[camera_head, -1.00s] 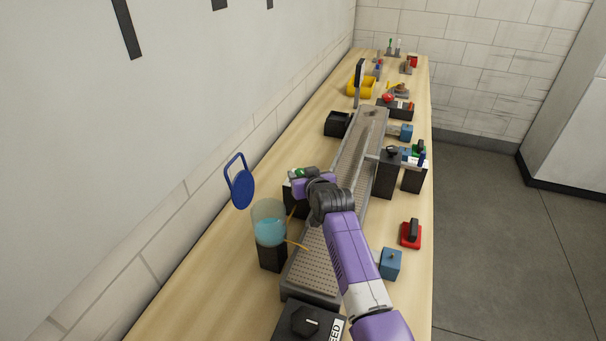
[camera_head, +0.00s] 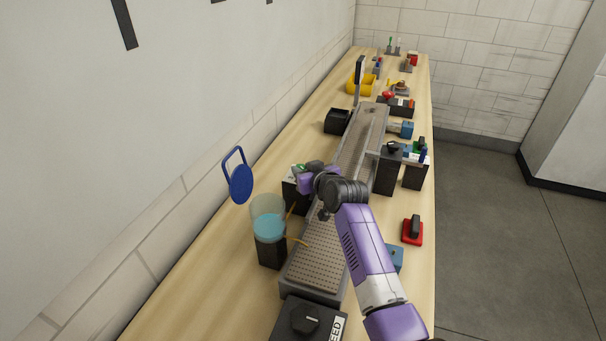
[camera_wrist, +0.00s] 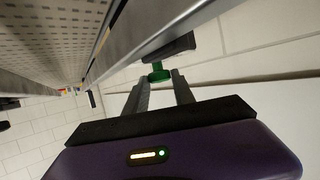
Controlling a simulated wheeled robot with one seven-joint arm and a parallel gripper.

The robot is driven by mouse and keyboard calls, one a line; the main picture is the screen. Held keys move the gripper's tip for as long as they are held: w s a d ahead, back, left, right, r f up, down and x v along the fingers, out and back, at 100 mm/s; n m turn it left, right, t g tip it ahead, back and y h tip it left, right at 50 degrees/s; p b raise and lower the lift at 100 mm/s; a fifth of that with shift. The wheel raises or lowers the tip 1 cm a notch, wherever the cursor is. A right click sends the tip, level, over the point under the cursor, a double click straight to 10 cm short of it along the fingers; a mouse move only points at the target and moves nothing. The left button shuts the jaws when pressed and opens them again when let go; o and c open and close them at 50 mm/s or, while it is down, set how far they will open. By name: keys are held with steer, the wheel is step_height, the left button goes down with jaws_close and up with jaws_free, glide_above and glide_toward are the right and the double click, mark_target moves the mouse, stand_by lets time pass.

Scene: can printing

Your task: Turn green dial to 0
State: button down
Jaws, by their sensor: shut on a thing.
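The green dial (camera_wrist: 158,74) shows in the wrist view between the fingertips of my gripper (camera_wrist: 160,79), with a dark block (camera_wrist: 172,48) just behind it. My gripper is shut on the dial. In the head view, a small bit of green (camera_head: 300,167) shows on top of a black box (camera_head: 292,194) left of the conveyor. My gripper (camera_head: 306,176) covers most of that spot there. The dial's marks and its pointer setting cannot be read in either view.
The perforated conveyor (camera_head: 318,262) runs along the table. A jar of blue liquid (camera_head: 268,226) stands close in front of the black box. A blue disc with a handle (camera_head: 240,184) is at the left. A black speed dial box (camera_head: 308,322) is nearest; a red-based switch (camera_head: 412,232) is right.

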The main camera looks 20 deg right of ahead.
steer(key=n+y+b, duration=0.1)
steer(key=b, duration=0.1)
steer(key=f+n+y+b, duration=0.1)
steer(key=b, duration=0.1)
steer(key=shift+w+d, duration=0.1)
steer(key=shift+d, duration=0.25)
steer(key=n+y+b, duration=0.1)
steer(key=b, duration=0.2)
steer(key=n+g+y+b, duration=0.1)
steer(key=y+b, duration=0.1)
steer(key=b, duration=0.2)
steer(key=shift+w+d, duration=0.1)
steer(key=shift+d, duration=0.1)
steer(key=n+g+y+b, duration=0.1)
steer(key=b, duration=0.2)
steer(key=n+g+y+b, duration=0.1)
steer(key=b, duration=0.2)
steer(key=shift+w+d+r+n+b, duration=0.1)
steer(key=shift+d+r+n+b, duration=0.1)
steer(key=shift+n+b, duration=0.15)
steer(key=shift+r+n+y+b, duration=0.1)
steer(key=shift+n+y+b, duration=0.3)
steer(key=shift+b, duration=0.25)
steer(key=shift+r+n+g+b, duration=0.15)
steer(key=shift+n+g+b, duration=0.1)
steer(key=shift+g+b, duration=0.25)
steer(key=c, duration=1.1)
jaws_free()
steer(key=shift+o, duration=0.2)
